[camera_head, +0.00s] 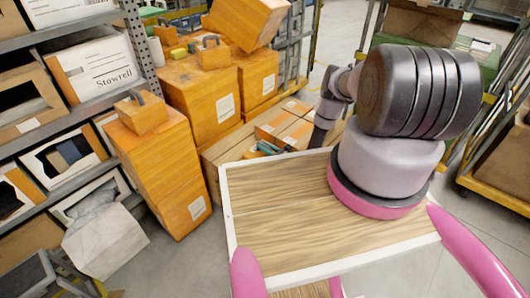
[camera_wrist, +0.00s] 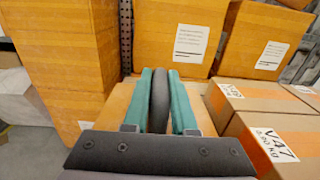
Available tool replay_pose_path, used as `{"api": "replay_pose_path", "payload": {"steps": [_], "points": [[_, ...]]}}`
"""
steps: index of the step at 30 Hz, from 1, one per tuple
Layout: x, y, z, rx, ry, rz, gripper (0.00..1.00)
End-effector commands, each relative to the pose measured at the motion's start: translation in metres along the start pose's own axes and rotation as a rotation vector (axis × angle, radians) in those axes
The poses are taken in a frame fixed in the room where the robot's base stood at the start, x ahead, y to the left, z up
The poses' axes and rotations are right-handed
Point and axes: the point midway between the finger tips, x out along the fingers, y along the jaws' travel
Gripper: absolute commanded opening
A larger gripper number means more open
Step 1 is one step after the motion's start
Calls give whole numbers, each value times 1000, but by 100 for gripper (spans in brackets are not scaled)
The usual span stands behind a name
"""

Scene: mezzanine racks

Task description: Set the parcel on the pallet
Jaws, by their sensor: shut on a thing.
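My gripper (camera_wrist: 160,100) is shut on a dark upright handle (camera_wrist: 159,98) in the wrist view, with a teal finger on each side. The parcel (camera_wrist: 117,103) under the handle shows as an orange-tan top, mostly hidden by the gripper. In the head view my gripper (camera_head: 268,148) is low beyond the wooden top, beside the striped cartons (camera_head: 283,119). The held parcel is hard to tell apart there. I cannot clearly make out a bare pallet deck. Whether the parcel touches anything below is hidden.
Tall orange boxes (camera_head: 200,95) stand close behind and left of the gripper, some with small handled boxes (camera_head: 142,112) on top. A grey shelf rack (camera_head: 138,45) lines the left. Labelled cartons (camera_wrist: 270,138) sit close right in the wrist view. A yellow cart (camera_head: 500,190) stands right.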

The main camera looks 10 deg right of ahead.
Motion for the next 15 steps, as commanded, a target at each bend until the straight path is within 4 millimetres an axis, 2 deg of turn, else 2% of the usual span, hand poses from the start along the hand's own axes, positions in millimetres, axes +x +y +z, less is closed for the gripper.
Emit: {"api": "replay_pose_path", "payload": {"steps": [3,6,15], "points": [[0,2,-18,0,0,2,0],[0,1,-28,1,-1,0,0],[0,0,-32,1,-2,0,0]]}}
